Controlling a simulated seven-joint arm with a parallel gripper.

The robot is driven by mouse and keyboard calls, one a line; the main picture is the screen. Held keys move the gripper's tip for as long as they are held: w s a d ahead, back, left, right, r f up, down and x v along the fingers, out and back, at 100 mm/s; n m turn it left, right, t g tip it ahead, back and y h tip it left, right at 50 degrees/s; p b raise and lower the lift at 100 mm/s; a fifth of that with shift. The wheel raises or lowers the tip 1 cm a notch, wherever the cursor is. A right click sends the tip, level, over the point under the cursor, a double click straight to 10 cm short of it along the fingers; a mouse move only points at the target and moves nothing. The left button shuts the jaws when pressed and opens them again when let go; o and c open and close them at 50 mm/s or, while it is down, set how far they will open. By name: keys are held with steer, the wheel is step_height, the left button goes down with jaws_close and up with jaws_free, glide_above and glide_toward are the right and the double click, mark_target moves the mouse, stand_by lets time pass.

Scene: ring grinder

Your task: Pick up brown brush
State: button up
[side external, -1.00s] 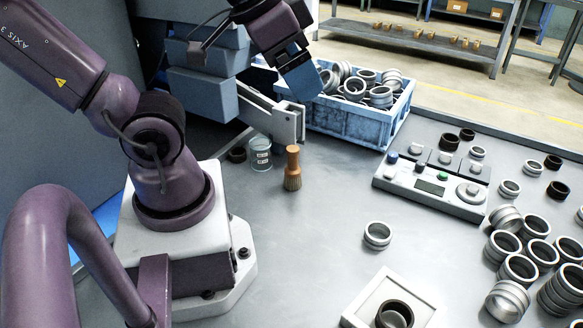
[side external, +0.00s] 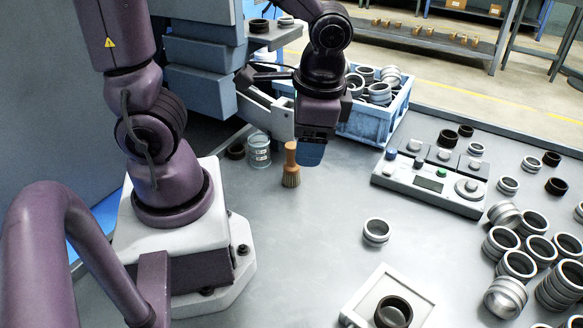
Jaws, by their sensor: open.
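The brown brush (side external: 291,166) stands upright on the grey table, with its wooden handle up and its bristles down. My gripper (side external: 311,153) is just to the right of the brush handle in the picture, pointing down with its blue fingers. It is open and appears empty. I cannot tell from this one view whether it is in front of, behind or clear of the brush.
A clear jar (side external: 259,151) and a dark ring (side external: 236,151) stand left of the brush. A blue crate (side external: 372,128) of metal rings is behind my gripper. A control panel (side external: 430,180) lies to the right. The table between is mostly clear.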

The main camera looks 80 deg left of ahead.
step_height(320, 180, down, 7)
steer(key=a+m+g+y, duration=0.2)
steer(key=m+g+y, duration=0.1)
steer(key=g+y, duration=0.1)
steer(key=m+t+y, duration=0.2)
steer(key=m+y, duration=0.8)
steer(key=y, duration=0.1)
glide_toward(290, 149)
steer(key=s+f, duration=0.4)
steer(key=s, duration=0.1)
steer(key=shift+d, duration=0.2)
steer(key=w+m+t, duration=0.1)
steer(key=w+m+t+y, duration=0.1)
steer(key=w, duration=0.1)
steer(key=shift+a+f, duration=0.1)
steer(key=shift+a, duration=0.15)
steer(key=shift+w+a+t, duration=0.15)
steer(key=shift+w+t, duration=0.1)
steer(key=shift+t, duration=0.25)
steer(key=a, duration=1.2)
steer(key=shift+w+a+r, duration=0.2)
steer(key=shift+a+r, duration=0.15)
steer(key=shift+c, duration=0.4)
steer(key=c, duration=0.9)
